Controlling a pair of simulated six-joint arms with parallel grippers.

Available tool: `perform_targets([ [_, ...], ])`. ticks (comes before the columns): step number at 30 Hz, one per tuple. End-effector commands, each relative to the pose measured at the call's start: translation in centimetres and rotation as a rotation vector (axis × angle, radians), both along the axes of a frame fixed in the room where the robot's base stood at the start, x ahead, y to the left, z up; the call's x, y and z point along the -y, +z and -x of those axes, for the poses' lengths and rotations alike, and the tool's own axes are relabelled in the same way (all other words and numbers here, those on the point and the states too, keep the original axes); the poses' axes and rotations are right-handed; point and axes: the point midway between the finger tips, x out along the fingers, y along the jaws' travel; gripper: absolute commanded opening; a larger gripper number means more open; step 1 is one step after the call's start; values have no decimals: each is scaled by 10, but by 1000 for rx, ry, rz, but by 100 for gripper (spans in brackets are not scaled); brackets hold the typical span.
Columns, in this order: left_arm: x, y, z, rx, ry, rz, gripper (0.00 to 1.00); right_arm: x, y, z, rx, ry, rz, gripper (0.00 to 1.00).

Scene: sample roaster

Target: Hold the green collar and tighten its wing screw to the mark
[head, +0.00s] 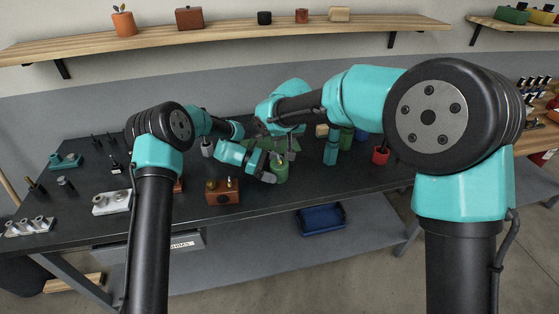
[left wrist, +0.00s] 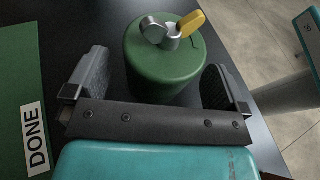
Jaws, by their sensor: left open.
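The green collar (left wrist: 165,72) is a green cylinder standing upright on the dark bench, and it also shows in the head view (head: 281,172). Its wing screw (left wrist: 172,32) sits on top, with one silver wing and one yellow wing. A short dark line, perhaps the mark, shows on the top near the yellow wing. My left gripper (left wrist: 155,82) is open, one finger on each side of the collar, with a gap visible at the left finger. My right gripper (head: 287,148) is just above and behind the collar in the head view; its fingers are too small to read.
A green mat (left wrist: 20,85) with a DONE label lies left in the left wrist view. In the head view, an orange-brown block (head: 222,196) with small pegs stands front left of the collar. A teal post (head: 331,152) and a red cup (head: 380,156) stand to the right.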

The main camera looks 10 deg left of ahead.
Motion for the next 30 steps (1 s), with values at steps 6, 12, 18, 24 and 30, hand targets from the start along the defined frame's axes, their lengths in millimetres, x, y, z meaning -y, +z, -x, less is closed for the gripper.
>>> perform_targets([
  [6, -33, 10, 0, 2, 4, 0, 100, 0, 0, 0, 0, 0, 0, 33],
  [12, -69, 21, 0, 1, 3, 0, 100, 0, 0, 0, 0, 0, 0, 33],
  [18, -96, 30, 0, 1, 1, 1, 100, 0, 0, 0, 0, 0, 0, 33],
  [24, -105, 33, 0, 0, 1, 0, 100, 0, 0, 0, 0, 0, 0, 33],
  [30, -105, 33, 0, 0, 0, 0, 100, 0, 0, 0, 0, 0, 0, 33],
])
